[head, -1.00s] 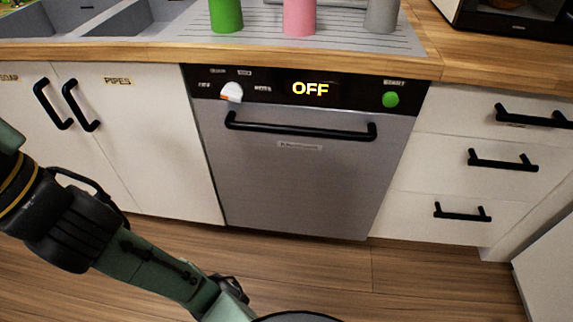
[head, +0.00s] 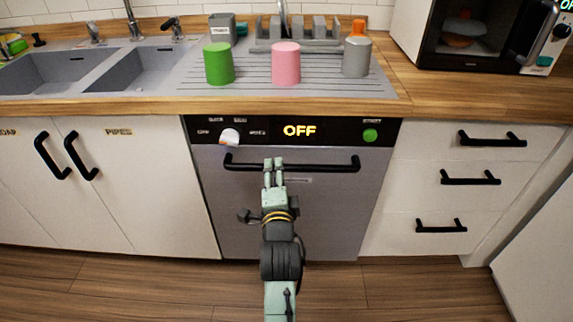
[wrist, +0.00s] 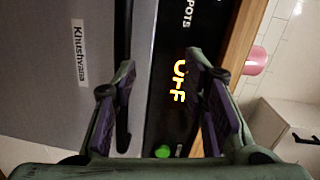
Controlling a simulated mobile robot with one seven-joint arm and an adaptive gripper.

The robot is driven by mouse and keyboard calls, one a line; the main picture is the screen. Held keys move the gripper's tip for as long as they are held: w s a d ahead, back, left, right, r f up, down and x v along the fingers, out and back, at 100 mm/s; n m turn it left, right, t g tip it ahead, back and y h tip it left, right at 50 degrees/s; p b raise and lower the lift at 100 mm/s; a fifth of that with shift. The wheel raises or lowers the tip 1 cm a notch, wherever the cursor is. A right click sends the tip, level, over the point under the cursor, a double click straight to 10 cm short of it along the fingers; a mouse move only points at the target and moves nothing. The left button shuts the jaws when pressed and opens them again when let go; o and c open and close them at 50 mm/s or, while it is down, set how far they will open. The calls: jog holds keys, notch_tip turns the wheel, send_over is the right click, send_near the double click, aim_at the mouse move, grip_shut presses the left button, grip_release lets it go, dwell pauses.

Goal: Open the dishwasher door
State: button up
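The dishwasher door (head: 330,215) is grey and closed below a black control panel (head: 262,130) that reads OFF. Its black horizontal bar handle (head: 318,166) spans the top of the door. My gripper (head: 273,165) is in front of the handle, left of its middle, and overlaps it in the head view. In the wrist view my gripper (wrist: 162,75) has its two fingers spread, with nothing seen between the pads. There the handle (wrist: 122,30) runs up the picture close to the left finger, partly hidden by it. I cannot tell whether they touch.
Above is a wooden counter with a drying area holding green (head: 219,64), pink (head: 286,64) and grey (head: 356,58) cups. White cupboards (head: 120,190) are left, drawers (head: 460,195) right. A microwave (head: 480,42) stands at right. Wooden floor (head: 390,290) before the dishwasher is clear.

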aim_at(291, 171)
jog(key=d+f+m+g+h, duration=0.1)
jog(key=d+f+m, duration=0.2)
jog(key=d+f, duration=0.1)
jog(key=shift+n, duration=0.3)
jog(key=w, duration=0.3)
jog(key=w+f+p, duration=0.1)
jog(key=w, duration=0.2)
jog(key=w+f+p, duration=0.1)
jog(key=w, duration=0.2)
jog(key=shift+w+a, duration=0.1)
jog(key=shift+w, duration=0.15)
jog(key=shift+c, duration=0.2)
grip_shut()
